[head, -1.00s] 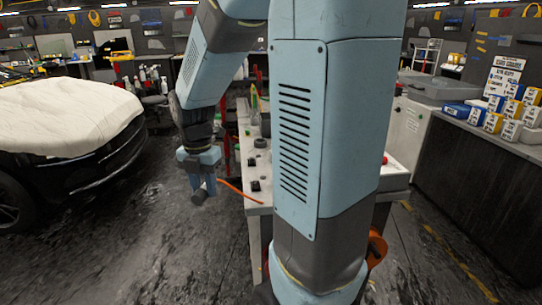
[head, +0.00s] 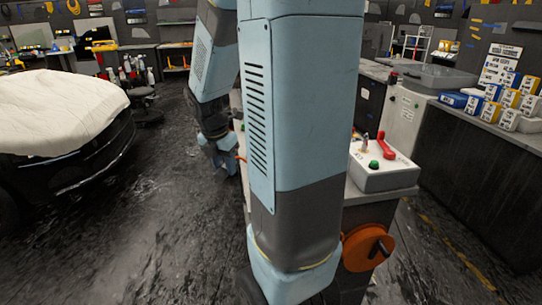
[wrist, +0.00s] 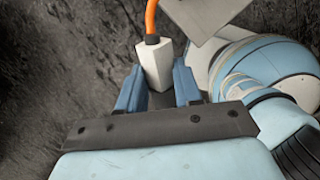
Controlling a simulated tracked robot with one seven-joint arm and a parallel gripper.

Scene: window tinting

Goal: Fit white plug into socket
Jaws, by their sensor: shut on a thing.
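The white plug (wrist: 154,58), with an orange cable (wrist: 151,17) leaving its far end, sits between the two blue fingers of my gripper (wrist: 158,78) in the wrist view. My gripper is shut on it, clear of the bench. In the head view my gripper (head: 222,155) hangs low beside the left side of the bench, and the plug is too small to make out there. I cannot pick out the socket in either view.
The bench behind my arm carries a white control box (head: 383,168) with a red lever and a green button. An orange reel (head: 366,248) is on the bench's front. A covered car (head: 62,115) stands at left. Dark open floor lies between car and bench.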

